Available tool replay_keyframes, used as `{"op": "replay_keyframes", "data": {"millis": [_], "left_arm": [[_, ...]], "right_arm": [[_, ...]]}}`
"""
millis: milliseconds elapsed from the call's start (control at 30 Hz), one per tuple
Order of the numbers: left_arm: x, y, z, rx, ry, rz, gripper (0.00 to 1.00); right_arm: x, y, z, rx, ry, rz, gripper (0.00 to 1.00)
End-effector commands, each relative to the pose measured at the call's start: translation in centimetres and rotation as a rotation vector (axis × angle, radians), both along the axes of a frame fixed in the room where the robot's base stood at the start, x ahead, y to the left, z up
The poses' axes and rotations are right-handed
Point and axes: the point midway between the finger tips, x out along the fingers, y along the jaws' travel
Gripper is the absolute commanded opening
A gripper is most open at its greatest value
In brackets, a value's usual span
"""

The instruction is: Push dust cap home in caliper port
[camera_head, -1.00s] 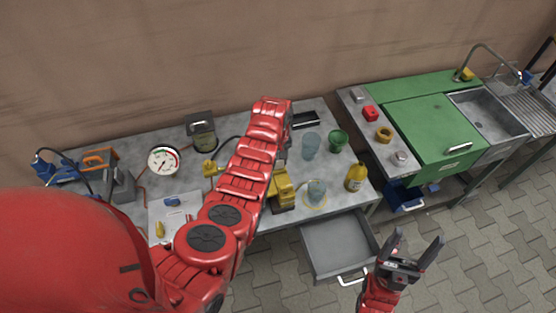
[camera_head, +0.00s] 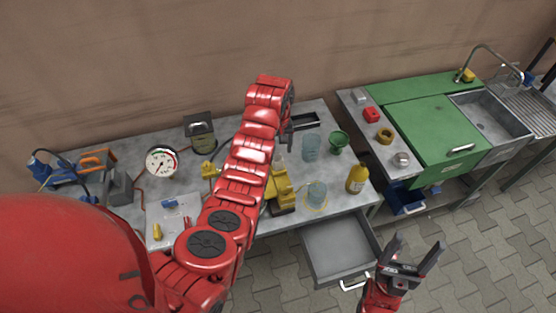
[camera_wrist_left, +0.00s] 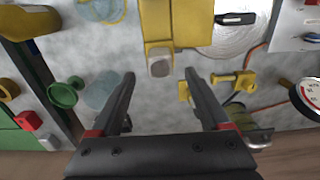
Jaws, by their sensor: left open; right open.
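A yellow block-like body (camera_head: 279,190), which looks like the caliper, stands on the grey bench, partly behind my left arm. In the left wrist view the yellow body (camera_wrist_left: 186,22) is at top centre, with a small pale grey piece (camera_wrist_left: 160,64) at its near end. I cannot tell whether that piece is the dust cap or how deep it sits. My left gripper (camera_wrist_left: 159,75) is open and empty, its fingers pointing toward the yellow body with a gap between. In the head view my arm mostly hides it.
Two clear cups (camera_head: 311,148), a green cup (camera_head: 338,142) and a yellow bottle (camera_head: 357,178) stand right of the yellow body. A gauge (camera_head: 161,162) and white sheet (camera_head: 160,208) lie left. An open drawer (camera_head: 338,249) juts from the front. A yellow fitting (camera_wrist_left: 235,82) lies nearby.

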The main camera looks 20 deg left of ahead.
Motion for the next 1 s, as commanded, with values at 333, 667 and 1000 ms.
{"op": "replay_keyframes", "data": {"millis": [333,667,1000], "left_arm": [[-0.1,-0.2,7.7,0.001,0.004,-0.001,0.8],[0.0,-0.1,10.2,-0.001,0.003,0.0,0.8],[0.0,0.0,10.4,0.0,0.002,0.0,0.8]], "right_arm": [[0.0,0.0,4.5,0.0,-0.002,0.0,0.74],[0.0,0.0,4.6,0.0,-0.002,0.0,0.74],[0.0,0.0,4.6,0.0,-0.002,0.0,0.74]]}}
